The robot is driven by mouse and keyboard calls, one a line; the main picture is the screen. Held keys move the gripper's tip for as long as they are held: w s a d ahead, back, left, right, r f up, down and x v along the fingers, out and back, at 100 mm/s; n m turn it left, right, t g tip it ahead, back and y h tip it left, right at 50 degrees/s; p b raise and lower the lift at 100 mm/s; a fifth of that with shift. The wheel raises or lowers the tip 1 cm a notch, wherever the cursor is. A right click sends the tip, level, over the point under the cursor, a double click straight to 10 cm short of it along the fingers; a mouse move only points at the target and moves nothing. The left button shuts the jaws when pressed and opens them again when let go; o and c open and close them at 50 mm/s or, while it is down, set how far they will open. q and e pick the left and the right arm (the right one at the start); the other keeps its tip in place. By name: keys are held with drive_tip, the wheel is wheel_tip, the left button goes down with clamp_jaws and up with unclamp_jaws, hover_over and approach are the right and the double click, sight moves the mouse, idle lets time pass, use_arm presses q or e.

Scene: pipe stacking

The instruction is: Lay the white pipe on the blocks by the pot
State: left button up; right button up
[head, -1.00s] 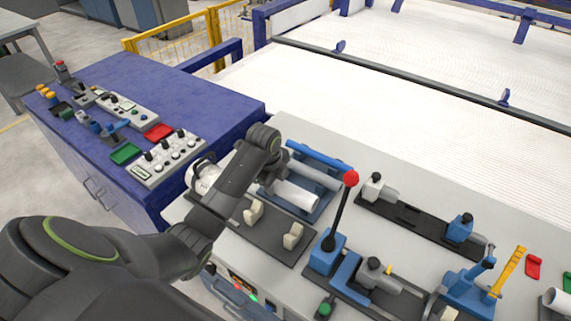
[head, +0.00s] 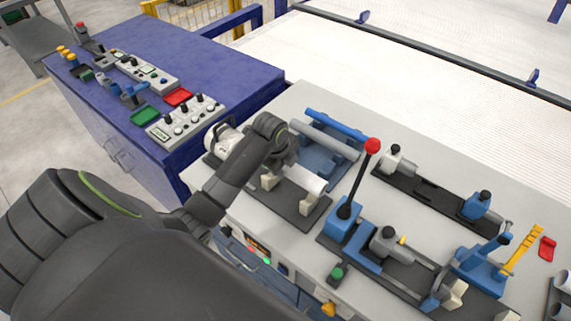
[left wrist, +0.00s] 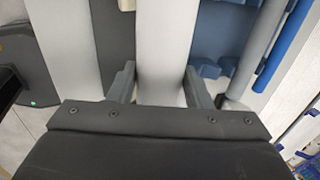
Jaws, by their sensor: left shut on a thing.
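The white pipe (head: 308,182) is held by my left gripper (head: 287,164), which is shut on it. In the left wrist view the white pipe (left wrist: 163,45) lies between the two grey fingers (left wrist: 160,88). The two cream blocks, one at the left (head: 269,181) and one at the right (head: 310,204), stand on a dark plate. The pipe is over or just behind these blocks; I cannot tell whether it touches them. The white pot (head: 221,138) stands left of my gripper, partly hidden by my arm. My right gripper is not in view.
A blue rack (head: 322,160) beside the pipe holds a grey pipe (head: 325,143) and a blue pipe (head: 337,125). A lever with a red knob (head: 372,146) rises close on the right. Several fixtures fill the bench's right side.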

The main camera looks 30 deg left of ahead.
sight(285, 174)
use_arm(q)
wheel_tip(285, 174, down, 4)
drive_tip(key=b, duration=0.4)
drive_tip(key=shift+f, duration=1.1)
drive_tip(key=o, duration=1.1)
drive_tip(key=shift+r, duration=0.1)
